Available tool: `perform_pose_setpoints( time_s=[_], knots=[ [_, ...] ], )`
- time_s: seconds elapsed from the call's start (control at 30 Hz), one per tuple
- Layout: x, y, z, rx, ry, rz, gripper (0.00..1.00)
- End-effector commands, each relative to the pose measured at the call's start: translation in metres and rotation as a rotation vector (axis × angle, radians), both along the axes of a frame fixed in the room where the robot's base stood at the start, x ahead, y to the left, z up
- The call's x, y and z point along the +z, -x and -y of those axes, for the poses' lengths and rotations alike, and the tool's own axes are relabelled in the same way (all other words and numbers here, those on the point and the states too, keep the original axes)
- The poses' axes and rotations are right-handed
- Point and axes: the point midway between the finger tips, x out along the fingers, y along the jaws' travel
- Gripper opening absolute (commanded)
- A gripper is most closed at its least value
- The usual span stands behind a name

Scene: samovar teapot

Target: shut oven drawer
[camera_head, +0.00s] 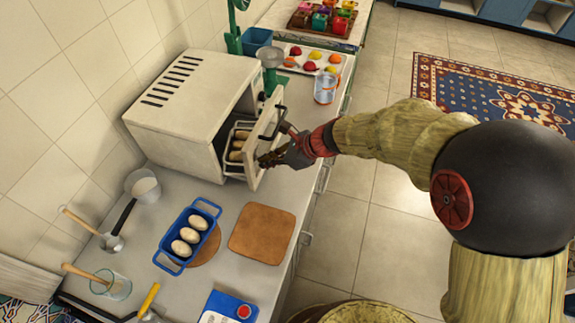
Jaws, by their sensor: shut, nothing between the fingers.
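A cream countertop oven (185,108) stands on the counter against the tiled wall. Its front drawer (266,152) is pulled out to the right, with a gap between its front panel and the oven body. Several pale oval pieces (238,144) lie inside the drawer. A dark handle is on the outer face of the front panel. My gripper (272,158) is at the outer side of the drawer front, by the handle, with its fingers shut and empty. Whether it touches the panel or handle cannot be told from this view.

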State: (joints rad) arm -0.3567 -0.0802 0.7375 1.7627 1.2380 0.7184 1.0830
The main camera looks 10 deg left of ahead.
Motion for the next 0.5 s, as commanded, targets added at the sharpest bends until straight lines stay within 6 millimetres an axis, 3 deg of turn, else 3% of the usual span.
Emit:
perform_pose_setpoints(
  time_s=[0.2, 0.5],
  knots=[
    [0.001, -0.006, -0.049, 0.004, -0.001, -0.001, 0.00],
    [0.001, -0.012, -0.085, 0.001, -0.001, 0.001, 0.00]
  ],
)
